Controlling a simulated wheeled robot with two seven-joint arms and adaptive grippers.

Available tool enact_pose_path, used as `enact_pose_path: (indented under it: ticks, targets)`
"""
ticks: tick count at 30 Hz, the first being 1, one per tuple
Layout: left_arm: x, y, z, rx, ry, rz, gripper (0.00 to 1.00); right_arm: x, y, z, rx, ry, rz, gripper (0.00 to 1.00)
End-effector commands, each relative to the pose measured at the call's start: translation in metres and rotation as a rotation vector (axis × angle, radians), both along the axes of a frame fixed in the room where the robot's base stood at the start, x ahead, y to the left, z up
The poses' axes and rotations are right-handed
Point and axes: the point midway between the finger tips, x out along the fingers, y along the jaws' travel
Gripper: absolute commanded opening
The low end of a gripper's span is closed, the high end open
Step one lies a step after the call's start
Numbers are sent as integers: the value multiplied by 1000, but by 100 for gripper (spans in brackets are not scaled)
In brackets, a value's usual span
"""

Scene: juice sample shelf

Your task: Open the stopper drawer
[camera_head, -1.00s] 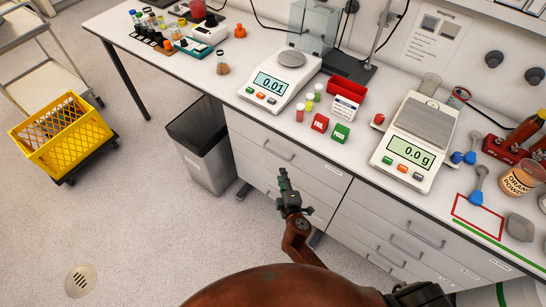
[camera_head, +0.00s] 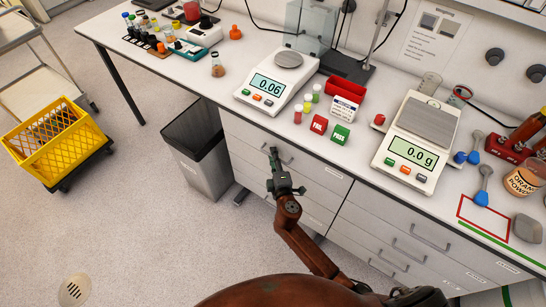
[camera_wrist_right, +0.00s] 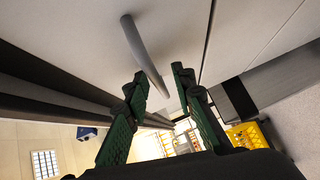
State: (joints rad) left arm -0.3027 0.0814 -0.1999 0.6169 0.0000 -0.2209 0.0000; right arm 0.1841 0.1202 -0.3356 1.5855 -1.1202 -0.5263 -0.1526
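The bench has white drawers below its top. The upper left drawer (camera_head: 244,134) looks shut, and its bar handle (camera_head: 288,161) is beside my right gripper (camera_head: 279,169). The drawer labels are too small to read, so I cannot tell which one is the stopper drawer. In the right wrist view the grey handle (camera_wrist_right: 145,55) runs down toward the gap between the green and black fingers of my right gripper (camera_wrist_right: 160,84). These fingers are apart, one on each side of the handle's lower end. I cannot tell whether they touch it. My left gripper is not in view.
A grey bin (camera_head: 198,150) stands left of the drawers. More drawers (camera_head: 410,227) are at the right. Two scales (camera_head: 275,80) (camera_head: 418,143), red and green boxes and small vials stand on the bench top.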

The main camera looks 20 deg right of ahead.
Motion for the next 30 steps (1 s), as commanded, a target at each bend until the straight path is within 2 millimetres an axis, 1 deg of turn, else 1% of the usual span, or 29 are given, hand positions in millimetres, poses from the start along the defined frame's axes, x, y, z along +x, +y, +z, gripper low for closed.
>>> enact_pose_path:
  ticks: [3, 12, 14, 30]
  targets:
    - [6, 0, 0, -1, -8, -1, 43, 0, 0, 0, 0, 0, 0, 24]
    - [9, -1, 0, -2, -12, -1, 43, 0, 0, 0, 0, 0, 0, 3]
    - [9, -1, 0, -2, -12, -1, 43, 0, 0, 0, 0, 0, 0, 0]
    - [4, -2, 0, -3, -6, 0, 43, -1, 0, -1, 0, 1, 0, 0]
